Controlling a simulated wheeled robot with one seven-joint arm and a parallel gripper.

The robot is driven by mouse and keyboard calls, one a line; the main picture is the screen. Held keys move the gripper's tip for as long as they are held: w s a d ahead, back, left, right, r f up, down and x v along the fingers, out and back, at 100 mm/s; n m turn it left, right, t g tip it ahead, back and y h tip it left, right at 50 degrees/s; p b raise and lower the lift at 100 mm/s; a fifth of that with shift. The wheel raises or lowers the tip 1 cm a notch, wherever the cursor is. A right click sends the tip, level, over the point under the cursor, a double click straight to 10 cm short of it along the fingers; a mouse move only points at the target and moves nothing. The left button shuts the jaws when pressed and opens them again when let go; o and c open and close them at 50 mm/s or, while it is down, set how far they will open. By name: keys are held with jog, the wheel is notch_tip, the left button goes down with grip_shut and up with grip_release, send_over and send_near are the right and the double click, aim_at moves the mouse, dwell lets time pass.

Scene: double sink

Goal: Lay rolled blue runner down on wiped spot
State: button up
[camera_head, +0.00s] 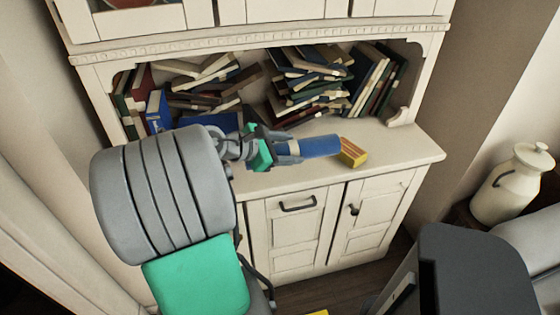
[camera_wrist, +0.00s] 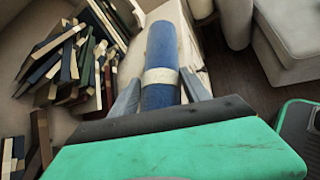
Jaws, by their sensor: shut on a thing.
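The rolled blue runner (camera_head: 322,146) has a pale band around it. My gripper (camera_head: 292,151) is shut on it near that band, and the roll points to the right over the cabinet's counter in the head view. In the wrist view the runner (camera_wrist: 162,50) extends away between my gripper's fingers (camera_wrist: 160,92). I cannot tell whether the roll touches the counter (camera_head: 395,148). No wiped spot can be told apart on the cream surface.
A yellow and brown block (camera_head: 353,153) sits on the counter at the roll's far end. Piles of books (camera_head: 308,82) fill the shelf behind. A cream jug (camera_head: 513,182) stands at the right. The counter's right end is clear.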

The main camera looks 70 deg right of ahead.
jog(key=w+d+f, duration=0.1)
jog(key=d+f, duration=0.1)
jog(key=w+d+f, duration=0.1)
jog(key=d+f, duration=0.1)
jog(key=w+d+f+b, duration=0.1)
jog(key=d+f, duration=0.1)
jog(key=shift+w+d+f, duration=0.15)
jog(key=shift+d+f, duration=0.1)
jog(key=shift+f, duration=0.1)
notch_tip(320, 180, down, 4)
jog(key=shift+d+r+b, duration=0.15)
jog(key=shift+r+b, duration=0.1)
jog(key=shift+b, duration=0.05)
jog(key=shift+r, duration=0.1)
jog(key=o, duration=1.6)
